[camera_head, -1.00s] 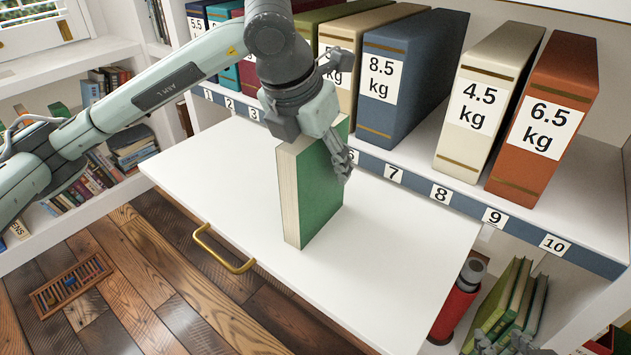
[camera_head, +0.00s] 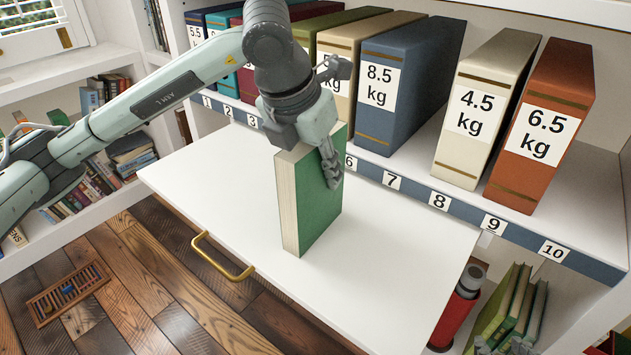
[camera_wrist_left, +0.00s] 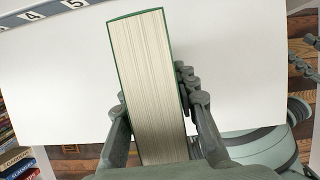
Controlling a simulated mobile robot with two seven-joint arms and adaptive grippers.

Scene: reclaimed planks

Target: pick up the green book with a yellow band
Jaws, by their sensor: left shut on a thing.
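The green book (camera_head: 318,205) stands upright on the white pull-out board, its cream page edges facing left in the head view. No yellow band shows on the parts I see. My left gripper (camera_head: 308,150) is at the book's upper part, shut on it, with one finger against the green cover. In the left wrist view, the book's page block (camera_wrist_left: 150,85) lies between the two fingers (camera_wrist_left: 160,125). My right gripper (camera_head: 501,347) barely shows at the bottom edge of the head view; its two grey fingertips are apart.
The white board (camera_head: 400,260) has free room around the book and a brass handle (camera_head: 222,258) in front. Behind is a numbered shelf (camera_head: 414,190) with large weight-marked binders, including a blue one (camera_head: 415,75) close by. A red cylinder (camera_head: 457,310) stands below right.

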